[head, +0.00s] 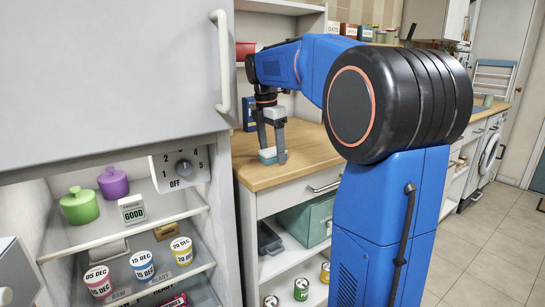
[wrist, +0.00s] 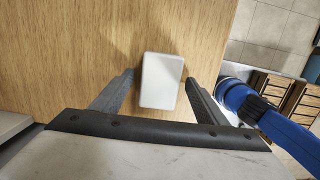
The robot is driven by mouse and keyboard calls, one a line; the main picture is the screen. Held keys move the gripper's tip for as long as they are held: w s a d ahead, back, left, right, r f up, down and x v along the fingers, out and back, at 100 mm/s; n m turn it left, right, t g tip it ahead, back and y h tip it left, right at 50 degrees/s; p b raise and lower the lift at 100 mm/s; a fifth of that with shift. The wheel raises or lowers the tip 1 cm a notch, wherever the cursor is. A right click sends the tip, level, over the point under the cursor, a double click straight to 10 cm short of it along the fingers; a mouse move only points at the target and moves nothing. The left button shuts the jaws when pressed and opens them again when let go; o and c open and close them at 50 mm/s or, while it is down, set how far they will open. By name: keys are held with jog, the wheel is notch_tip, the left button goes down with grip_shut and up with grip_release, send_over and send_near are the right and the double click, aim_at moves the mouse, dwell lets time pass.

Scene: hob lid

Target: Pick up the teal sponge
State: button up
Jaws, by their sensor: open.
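The teal sponge (head: 267,156) lies on the wooden counter in the head view, its side teal and its top pale. In the wrist view the sponge (wrist: 161,88) shows only its white top, with wood around it. My gripper (head: 272,151) points down over the sponge. In the wrist view my gripper (wrist: 160,79) is open, with one finger left and one right of the sponge. A gap shows on each side, and I see no contact. In the head view a finger partly hides the sponge.
The wooden counter (head: 310,146) has free room right of the sponge. A blue box (head: 249,115) stands behind my gripper. A grey cabinet with an upright handle (head: 222,62) is close on the left, above open shelves with a green pot (head: 79,207).

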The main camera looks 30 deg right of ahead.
aim_at(273, 150)
jog(key=shift+f, duration=0.2)
dwell(0.3)
jog(key=c, duration=1.2)
jog(key=shift+r, duration=0.1)
notch_tip(273, 150, up, 2)
jog(key=shift+r, duration=0.95)
jog(key=s, duration=1.8)
jog(key=shift+d, duration=0.3)
